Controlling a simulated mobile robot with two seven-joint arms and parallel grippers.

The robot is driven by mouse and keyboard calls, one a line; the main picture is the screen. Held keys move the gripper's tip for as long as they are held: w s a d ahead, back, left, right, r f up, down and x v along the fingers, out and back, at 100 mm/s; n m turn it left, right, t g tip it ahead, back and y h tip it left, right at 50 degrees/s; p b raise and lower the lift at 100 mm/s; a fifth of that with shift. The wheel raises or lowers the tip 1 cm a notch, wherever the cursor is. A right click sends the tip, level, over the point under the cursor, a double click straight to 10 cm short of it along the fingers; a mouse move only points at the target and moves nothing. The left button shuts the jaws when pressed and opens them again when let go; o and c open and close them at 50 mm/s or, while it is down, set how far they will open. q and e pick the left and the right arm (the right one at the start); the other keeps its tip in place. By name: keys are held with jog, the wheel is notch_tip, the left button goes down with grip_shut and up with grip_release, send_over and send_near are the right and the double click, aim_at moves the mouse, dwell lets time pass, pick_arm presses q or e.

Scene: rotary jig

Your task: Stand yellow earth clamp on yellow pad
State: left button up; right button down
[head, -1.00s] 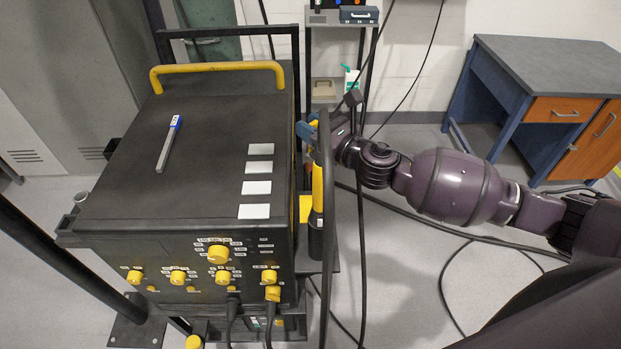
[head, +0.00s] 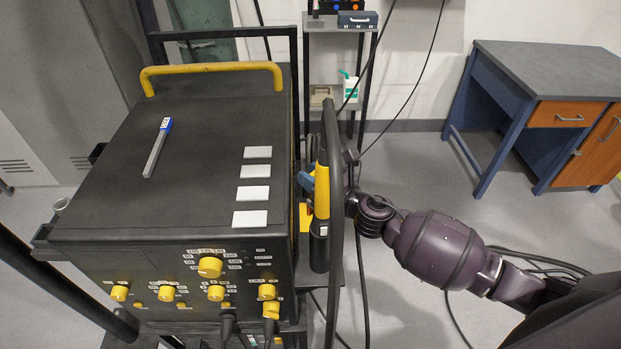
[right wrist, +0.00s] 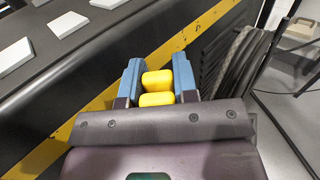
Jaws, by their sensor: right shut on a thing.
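My right gripper (head: 307,182), with blue fingers, is low beside the right side of the black machine, partly hidden behind a black upright hose. In the right wrist view my right gripper (right wrist: 158,82) is shut on the yellow earth clamp (right wrist: 156,80), whose two rounded yellow parts show between the fingers. In the head view the clamp is mostly hidden. A yellow patch (head: 305,217) shows just below the gripper against the machine's side; I cannot tell for sure that it is the yellow pad. My left gripper is not in view.
The black machine (head: 110,205) has several white plates and a grey marker (head: 158,148) on top. A yellow and black upright tool (head: 321,190) stands right by the gripper. Cables hang and lie to the right. A blue desk (head: 490,120) stands farther right, with open floor before it.

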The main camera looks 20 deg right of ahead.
jog(key=shift+f, duration=0.25)
jog(key=c, duration=0.9)
grip_release()
jog(key=shift+r, duration=0.15)
jog(key=v, duration=1.2)
jog(key=shift+b, duration=0.3)
